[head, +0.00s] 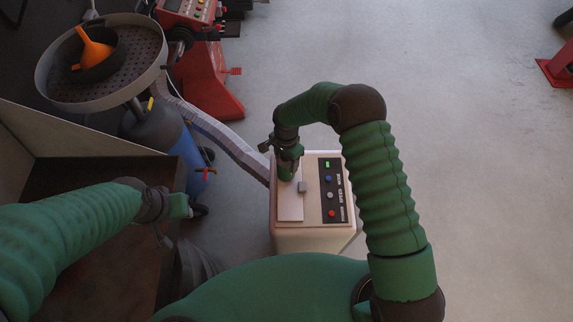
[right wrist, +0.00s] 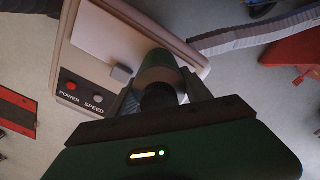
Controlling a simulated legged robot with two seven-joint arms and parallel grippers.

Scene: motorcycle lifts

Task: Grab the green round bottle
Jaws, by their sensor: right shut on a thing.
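The green round bottle (right wrist: 162,72) is between the fingers of my right gripper (right wrist: 160,98) in the right wrist view, with its dark end toward the palm. Its side shows a pale band and a dark green part. In the head view the right gripper (head: 287,160) is over the top of a beige control box, and the bottle (head: 287,175) is mostly hidden by it. I cannot tell whether the bottle touches the box top. My left gripper (head: 197,210) is at the lower left, beside the dark cabinet; its fingers are too small and dark to read.
The beige control box (head: 315,238) has a pale plate, a grey knob and a button panel (head: 331,190). A ridged grey hose (head: 225,138) runs behind it. A round drain pan (head: 130,85) with an orange funnel (head: 93,48) stands at upper left.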

